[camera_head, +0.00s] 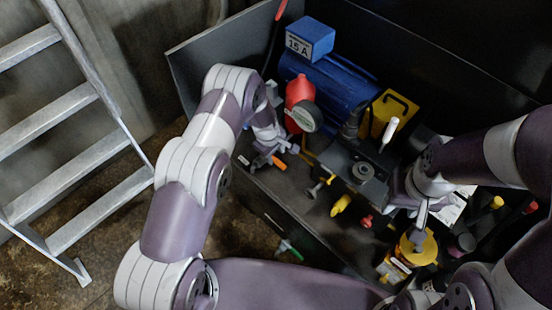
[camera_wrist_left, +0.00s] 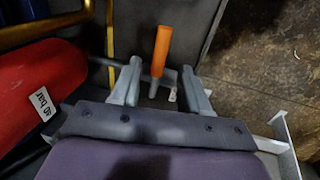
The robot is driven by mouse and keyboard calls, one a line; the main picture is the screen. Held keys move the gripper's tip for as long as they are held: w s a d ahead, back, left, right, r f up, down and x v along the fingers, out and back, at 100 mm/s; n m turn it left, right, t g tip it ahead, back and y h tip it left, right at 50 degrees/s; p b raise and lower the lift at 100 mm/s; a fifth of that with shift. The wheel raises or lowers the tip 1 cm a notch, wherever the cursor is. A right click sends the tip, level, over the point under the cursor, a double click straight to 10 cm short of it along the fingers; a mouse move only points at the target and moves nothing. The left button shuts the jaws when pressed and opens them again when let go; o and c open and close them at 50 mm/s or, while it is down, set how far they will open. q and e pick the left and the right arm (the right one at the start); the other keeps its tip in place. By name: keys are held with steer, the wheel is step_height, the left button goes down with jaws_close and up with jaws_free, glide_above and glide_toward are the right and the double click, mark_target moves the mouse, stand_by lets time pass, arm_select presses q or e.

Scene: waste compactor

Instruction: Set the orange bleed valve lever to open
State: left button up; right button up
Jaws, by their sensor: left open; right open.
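The orange bleed valve lever (camera_head: 279,162) sits low at the left end of the machine, below the red cylinder. In the left wrist view the orange lever (camera_wrist_left: 162,48) points up the picture, its lower end between the two fingers. My left gripper (camera_head: 272,156) is at the lever, and in its wrist view the left gripper (camera_wrist_left: 161,90) is open, with a visible gap on both sides of the lever. Contact cannot be told. My right gripper (camera_head: 420,213) is open and empty, above the right part of the machine.
A red cylinder (camera_head: 299,91) stands close to my left gripper; its label reads 40 bar in the wrist view. A blue motor (camera_head: 335,82), yellow box (camera_head: 392,110) and white-handled lever (camera_head: 388,134) stand behind. A yellow handle (camera_head: 341,205) and red knob (camera_head: 366,221) lie between the grippers. A ladder (camera_head: 75,130) stands left.

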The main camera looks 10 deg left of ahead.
mark_target(277, 161)
arm_select(q)
steer(key=f, duration=0.3)
steer(key=shift+w+d+f, duration=0.2)
steer(key=shift+d+f, duration=0.15)
steer(key=shift+w+f, duration=0.1)
steer(key=shift+f, duration=0.25)
steer(key=shift+r, duration=0.1)
jaws_close()
